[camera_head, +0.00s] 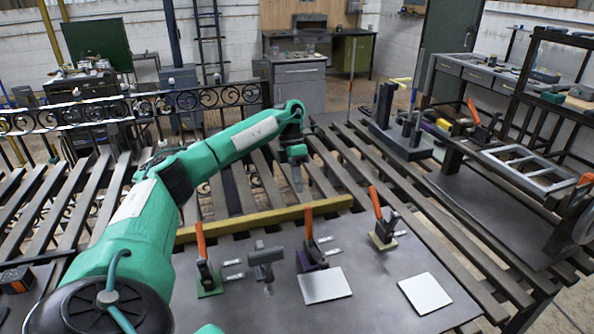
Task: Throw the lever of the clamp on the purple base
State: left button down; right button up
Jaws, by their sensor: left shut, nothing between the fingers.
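The clamp on the purple base (312,261) stands on the grey table plate, near its middle. Its orange-handled lever (308,223) points up, almost upright. My left gripper (297,186) is shut and empty, pointing down over the slats behind the yellow bar. In the picture it is above the purple-base clamp and apart from its lever. My right gripper is not in view.
A green-base clamp (209,283) stands left and a yellow-base clamp (383,241) right, both levers raised. A dark T-shaped tool (265,258) stands between the green and purple bases. A yellow bar (250,223) runs behind them. Two pale plates (325,285) (425,294) lie in front.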

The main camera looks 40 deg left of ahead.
aim_at(308, 209)
pick_arm(q)
jog(key=s+d+f+p, duration=0.2)
jog(key=d+f, duration=0.1)
jog(key=d, duration=0.2)
jog(key=shift+s+d+f+p, duration=0.2)
jog(key=shift+s+f+p, duration=0.1)
jog(key=shift+s+p, duration=0.1)
jog(key=shift+s+d+r+t+y, duration=0.15)
jog(key=shift+s+d+t+y, duration=0.15)
jog(key=shift+d+y, duration=0.25)
jog(key=shift+s+d+r+t+y, duration=0.15)
jog(key=shift+s+d+t+y, duration=0.1)
jog(key=shift+d+y, duration=0.3)
jog(key=shift+s+d+t+y+b, duration=0.4)
jog(key=shift+d+y+b, duration=0.3)
jog(key=shift+d, duration=0.1)
jog(key=shift+s+d+r, duration=0.2)
jog(key=shift+d, duration=0.25)
